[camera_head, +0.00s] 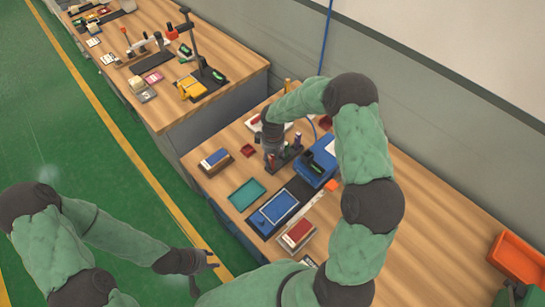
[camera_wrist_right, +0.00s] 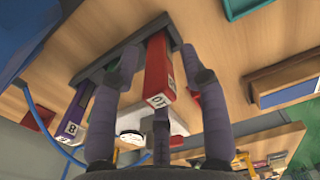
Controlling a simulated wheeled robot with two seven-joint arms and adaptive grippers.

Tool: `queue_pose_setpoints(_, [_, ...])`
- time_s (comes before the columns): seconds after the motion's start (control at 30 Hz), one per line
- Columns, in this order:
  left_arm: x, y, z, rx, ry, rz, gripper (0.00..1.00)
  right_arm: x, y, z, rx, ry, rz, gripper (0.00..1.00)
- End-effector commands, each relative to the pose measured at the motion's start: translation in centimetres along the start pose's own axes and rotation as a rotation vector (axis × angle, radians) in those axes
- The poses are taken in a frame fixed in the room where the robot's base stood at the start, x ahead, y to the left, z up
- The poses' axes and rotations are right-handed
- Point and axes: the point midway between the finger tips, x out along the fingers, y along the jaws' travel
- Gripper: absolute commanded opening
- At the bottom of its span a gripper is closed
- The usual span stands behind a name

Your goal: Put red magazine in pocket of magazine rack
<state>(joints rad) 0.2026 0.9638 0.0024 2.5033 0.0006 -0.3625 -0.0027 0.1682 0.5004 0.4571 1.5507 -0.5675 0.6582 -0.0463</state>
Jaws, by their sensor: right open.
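The red magazine (camera_wrist_right: 158,70), with a white label on its near end, lies between the spread fingers of my right gripper (camera_wrist_right: 160,85). Its far end meets the end of the dark magazine rack (camera_wrist_right: 115,52); I cannot tell how deep it sits. A purple magazine (camera_wrist_right: 75,115) and a green one (camera_wrist_right: 112,76) stand along the rack to the left. In the head view the right gripper (camera_head: 272,148) is over the left end of the rack (camera_head: 286,157) and hides part of it. My left gripper (camera_head: 205,270) is open and empty, low, off the table.
A blue box (camera_head: 318,162) stands right of the rack. A teal tray (camera_head: 247,194), a blue tray (camera_head: 279,207) and a red-and-white box (camera_head: 297,235) lie nearer. An orange bin (camera_head: 518,259) is at the right. The wooden table (camera_head: 420,215) is clear between.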

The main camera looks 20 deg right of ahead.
Motion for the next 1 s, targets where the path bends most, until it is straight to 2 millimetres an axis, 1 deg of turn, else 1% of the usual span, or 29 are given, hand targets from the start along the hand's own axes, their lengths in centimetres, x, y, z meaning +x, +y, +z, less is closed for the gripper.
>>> queue_pose_setpoints(0.07, [-0.3, 0.1, 0.0, 0.0, 0.0, 0.0, 0.4, -0.6, 0.0, 0.0, 0.0, 0.001, 0.001, 0.45])
queue_pose_setpoints(0.17, [-0.5, 0.2, 0.0, 0.0, 0.0, 0.0, 0.4, -2.0, 0.1, -0.1, 0.002, 0.003, 0.002, 0.45])
queue_pose_setpoints(0.4, [-1.1, 0.4, 0.0, 0.0, 0.0, 0.0, 0.4, -6.8, 0.1, -0.1, 0.001, 0.004, 0.002, 0.45])
queue_pose_setpoints(0.6, [-1.4, 0.5, 0.1, 0.0, 0.0, 0.0, 0.4, -10.2, 0.0, -0.1, 0.0, 0.003, 0.001, 0.45])
queue_pose_setpoints(0.7, [-1.5, 0.6, 0.1, 0.0, 0.0, 0.0, 0.4, -11.3, 0.0, 0.0, 0.0, 0.001, 0.001, 0.45])
queue_pose_setpoints(0.8, [-1.6, 0.6, 0.1, 0.0, 0.0, 0.0, 0.4, -11.9, 0.0, 0.0, 0.001, 0.001, 0.0, 0.45])
queue_pose_setpoints(1.0, [-1.6, 0.6, 0.1, 0.0, 0.0, 0.0, 0.4, -12.3, 0.0, 0.0, 0.0, 0.0, 0.0, 0.45])
